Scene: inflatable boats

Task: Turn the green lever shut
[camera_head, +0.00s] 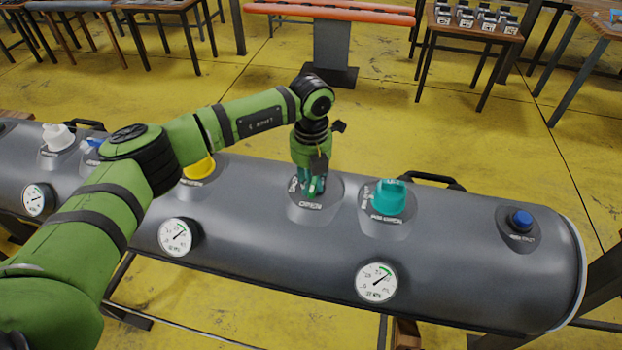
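The grey boat tube (265,235) lies across the view with several valves and gauges on top. My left gripper (315,186) points straight down at the valve plate marked "OPEN". A small green part, which looks like the green lever (313,186), shows at its fingertips. The gripper and wrist hide most of this lever, so its exact angle is unclear. I cannot tell whether the fingers are closed on it or only around it. My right gripper is not in view.
A teal knob (388,197) stands just right of my gripper. A yellow knob (199,168) is partly behind my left arm. A blue button (521,219) is near the tube's right end. White gauges (376,282) face forward. Tables stand at the back.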

